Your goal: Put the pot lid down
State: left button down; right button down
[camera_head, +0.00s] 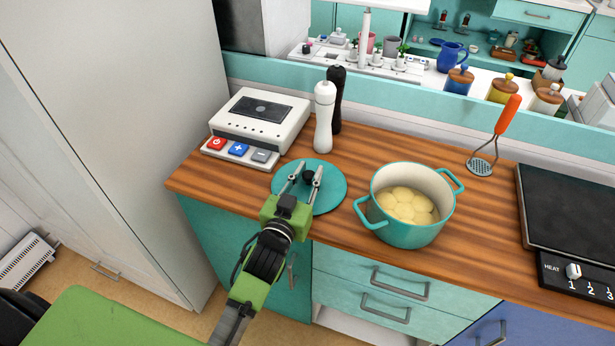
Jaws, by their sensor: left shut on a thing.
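The teal pot lid (329,192) lies at the left part of the wooden counter, flat on it or very close above it; I cannot tell which. My left gripper (304,176) is over the lid, its fingers shut on the dark knob (309,177) at the lid's middle. The teal pot (409,234) stands open on the counter to the right of the lid, with several pale potatoes (404,205) inside. My right gripper is not in view.
A white device with coloured buttons (259,121) stands behind the lid. White and black mills (324,117) stand close behind it. A masher with an orange handle (507,114) and a dark hob (570,215) are to the right. Bare counter (235,180) lies left of the lid.

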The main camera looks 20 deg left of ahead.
pick_arm(q)
jog(key=shift+s+d+r, duration=0.1)
jog(key=shift+s, duration=0.15)
jog(key=c, duration=1.8)
grip_release()
